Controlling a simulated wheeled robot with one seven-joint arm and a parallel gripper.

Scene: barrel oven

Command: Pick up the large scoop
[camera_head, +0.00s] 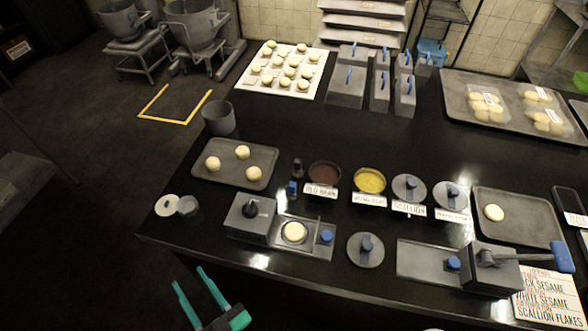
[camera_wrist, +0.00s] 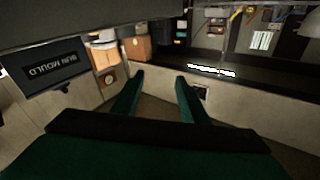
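I cannot make out for certain which thing is the large scoop. Several grey boxes with blue handles, one of them a wide box (camera_head: 346,88), stand at the back of the black counter (camera_head: 300,130). Small dark items with a blue part (camera_head: 293,188) stand near the counter's middle, too small to identify. My gripper (camera_head: 189,277) has green fingers and is off the counter's front left edge, apart from everything. In the wrist view my gripper (camera_wrist: 159,76) is open and empty, with the room beyond. No scoop shows clearly there.
A tray (camera_head: 228,176) with dough balls, a grey cup (camera_head: 218,118), bowls of red (camera_head: 324,173) and yellow (camera_head: 370,181) filling, and lidded pots are on the counter. A press with a blue-ended lever (camera_head: 500,262) stands front right.

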